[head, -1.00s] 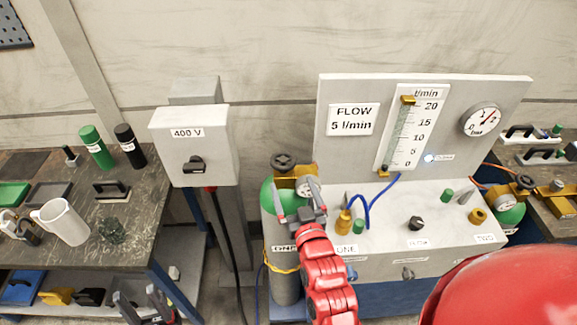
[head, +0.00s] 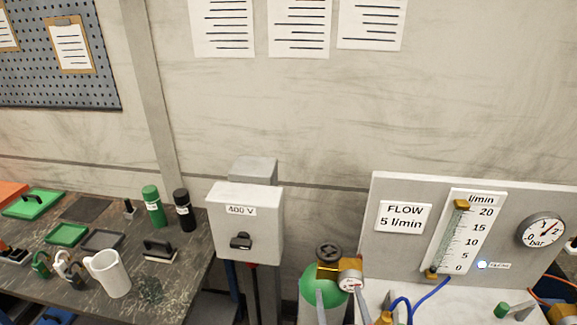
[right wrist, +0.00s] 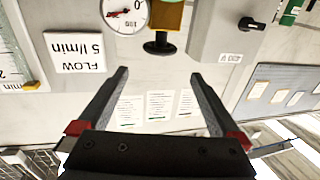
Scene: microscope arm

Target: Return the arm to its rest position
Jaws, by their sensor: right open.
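My right gripper (head: 342,308) shows only as two grey fingertips at the bottom of the head view. They overlap the green-topped gas cylinder (head: 312,285) and its brass regulator with a round gauge (head: 349,281). In the right wrist view the gripper (right wrist: 159,76) is open, its fingers wide apart with nothing between them. That view is upside down and shows the gauge (right wrist: 124,13) and a dark knob (right wrist: 159,48) beyond the fingertips, apart from them. The rest of my right arm is out of the head view. My left gripper is not in view.
A grey 400 V switch box (head: 243,222) stands left of the cylinder. The flow panel (head: 420,190) with its scale and bar gauge (head: 541,231) stands at right. A dark bench (head: 190,262) at left holds a white jug (head: 108,273), bottles and trays.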

